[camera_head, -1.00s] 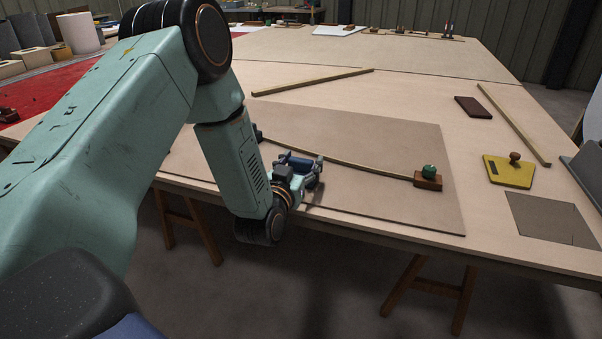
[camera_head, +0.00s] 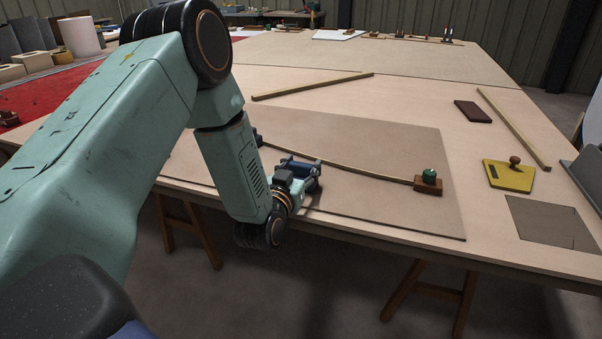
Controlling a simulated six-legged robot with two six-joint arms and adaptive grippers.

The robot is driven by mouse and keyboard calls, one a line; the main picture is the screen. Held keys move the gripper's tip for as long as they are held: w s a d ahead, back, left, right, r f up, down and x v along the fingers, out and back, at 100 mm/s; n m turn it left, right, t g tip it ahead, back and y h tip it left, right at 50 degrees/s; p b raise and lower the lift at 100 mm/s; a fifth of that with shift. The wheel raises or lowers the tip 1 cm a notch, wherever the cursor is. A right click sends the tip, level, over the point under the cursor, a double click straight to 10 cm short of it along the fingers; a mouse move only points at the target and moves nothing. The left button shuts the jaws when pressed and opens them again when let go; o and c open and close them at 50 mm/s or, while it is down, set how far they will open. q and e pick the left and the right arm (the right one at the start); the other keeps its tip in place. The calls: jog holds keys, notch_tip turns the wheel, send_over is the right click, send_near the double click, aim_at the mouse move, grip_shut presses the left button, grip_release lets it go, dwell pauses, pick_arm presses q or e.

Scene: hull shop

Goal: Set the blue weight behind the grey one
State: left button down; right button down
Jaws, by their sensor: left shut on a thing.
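My left gripper (camera_head: 311,174) is over the front part of the large thin board, near the table's front edge. It is shut on a blue thing, which I take to be the blue weight (camera_head: 299,167); the fingers and wrist hide much of it. I cannot tell whether it touches the board. A dark thing (camera_head: 259,138) shows at the left end of a thin curved batten, partly hidden by my arm; I cannot tell whether it is the grey weight. A green-knobbed weight (camera_head: 428,177) on a wooden base stands at the batten's right end. My right gripper is not in view.
The thin curved batten (camera_head: 350,164) crosses the board (camera_head: 400,140) behind my gripper. A straight wooden strip (camera_head: 313,85) lies further back. At the right are a yellow plate with a knob (camera_head: 508,177), a dark brown block (camera_head: 473,111) and another strip (camera_head: 513,127).

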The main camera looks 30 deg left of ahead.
aim_at(302, 163)
pick_arm(q)
notch_tip(302, 163, up, 10)
jog(key=p, duration=0.4)
jog(key=s+d+m+h, duration=0.5)
jog(key=d+h, duration=0.2)
jog(key=d, duration=0.3)
jog(key=s+d+f+m+g+h, duration=0.1)
jog(key=s+d+f+h, duration=0.2)
jog(key=s, duration=0.3)
jog(key=s+d+f+m+h, duration=0.2)
jog(key=s+d+f, duration=0.3)
jog(key=s, duration=0.1)
jog(key=shift+s+f+g+h, duration=0.15)
jog(key=shift+f+g+h, duration=0.15)
jog(key=shift+g+h, duration=0.1)
jog(key=shift+d, duration=0.1)
jog(key=shift+r, duration=0.15)
